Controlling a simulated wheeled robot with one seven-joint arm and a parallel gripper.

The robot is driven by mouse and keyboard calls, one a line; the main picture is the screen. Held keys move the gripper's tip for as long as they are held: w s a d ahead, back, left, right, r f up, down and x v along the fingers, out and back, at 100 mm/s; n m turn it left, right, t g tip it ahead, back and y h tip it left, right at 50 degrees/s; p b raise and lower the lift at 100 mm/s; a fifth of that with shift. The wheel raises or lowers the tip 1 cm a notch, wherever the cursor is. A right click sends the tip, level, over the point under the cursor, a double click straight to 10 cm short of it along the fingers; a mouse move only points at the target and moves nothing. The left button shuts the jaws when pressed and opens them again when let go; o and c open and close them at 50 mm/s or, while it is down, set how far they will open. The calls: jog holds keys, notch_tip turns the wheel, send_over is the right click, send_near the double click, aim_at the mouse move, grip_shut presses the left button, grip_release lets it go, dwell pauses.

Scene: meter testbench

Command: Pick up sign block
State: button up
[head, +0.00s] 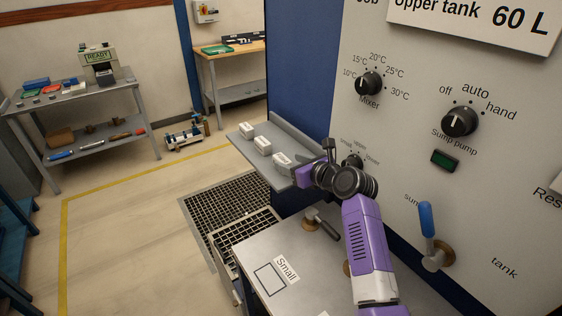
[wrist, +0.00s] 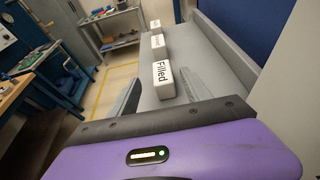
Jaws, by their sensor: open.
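Three white sign blocks stand in a row on a grey shelf (head: 256,157). The nearest one (wrist: 163,80) reads "Filled" in the wrist view; it is the block closest to my gripper in the head view (head: 282,160). The middle block (wrist: 157,46) and the far block (wrist: 155,26) have lettering too small to read; they also show in the head view (head: 262,145) and (head: 247,131). My gripper (wrist: 161,88) is open and empty, its fingers on either side of the near end of the "Filled" block in the wrist picture. I cannot tell how high it is.
The shelf has a raised rim (wrist: 228,50) along its right side. A panel with knobs (head: 460,122) rises at right. Below are a grey surface with a "Small" label (head: 286,269) and a lever (head: 323,222). A floor grate (head: 222,207) lies below the shelf.

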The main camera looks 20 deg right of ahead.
aim_at(283, 159)
jog(key=shift+d+x, duration=0.2)
jog(key=shift+x, duration=2.75)
jog(key=shift+c, duration=0.3)
grip_shut()
